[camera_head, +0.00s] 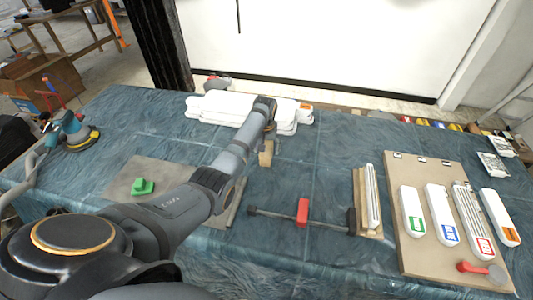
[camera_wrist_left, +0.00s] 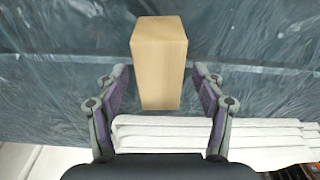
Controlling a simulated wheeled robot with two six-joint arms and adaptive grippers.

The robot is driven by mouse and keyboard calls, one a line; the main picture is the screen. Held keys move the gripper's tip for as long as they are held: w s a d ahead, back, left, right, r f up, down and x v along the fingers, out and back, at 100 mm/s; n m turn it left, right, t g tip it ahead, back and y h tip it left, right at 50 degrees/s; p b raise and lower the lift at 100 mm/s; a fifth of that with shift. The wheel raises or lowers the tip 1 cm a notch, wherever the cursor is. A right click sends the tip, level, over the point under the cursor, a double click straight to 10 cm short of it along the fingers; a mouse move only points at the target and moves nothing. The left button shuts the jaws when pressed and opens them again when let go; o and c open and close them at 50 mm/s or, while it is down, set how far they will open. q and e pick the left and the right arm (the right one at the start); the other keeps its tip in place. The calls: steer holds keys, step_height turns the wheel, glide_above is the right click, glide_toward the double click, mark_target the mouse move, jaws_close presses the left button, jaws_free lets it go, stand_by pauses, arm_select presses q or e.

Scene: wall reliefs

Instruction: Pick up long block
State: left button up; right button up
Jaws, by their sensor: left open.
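A tan wooden block (camera_head: 266,154), likely the long block, stands on the blue cloth below the end of my left arm. In the left wrist view the block (camera_wrist_left: 158,60) appears as a tall plain shape with its lower part between the fingers. My left gripper (camera_wrist_left: 160,84) is open, with one finger on each side of the block and a gap on both sides. In the head view the left gripper (camera_head: 268,128) is small and mostly hidden behind its wrist. My right gripper is not in view.
Stacked white pieces (camera_head: 225,108) lie just behind the block. A red-handled clamp (camera_head: 302,211) lies in front to the right. A board (camera_head: 418,180) with several labelled white pieces is farther right. A green object (camera_head: 142,187) rests on a grey plate at left.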

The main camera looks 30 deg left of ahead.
arm_select(q)
steer(key=shift+f, duration=0.3)
stand_by(0.6)
steer(key=shift+c, duration=0.4)
steer(key=c, duration=1.2)
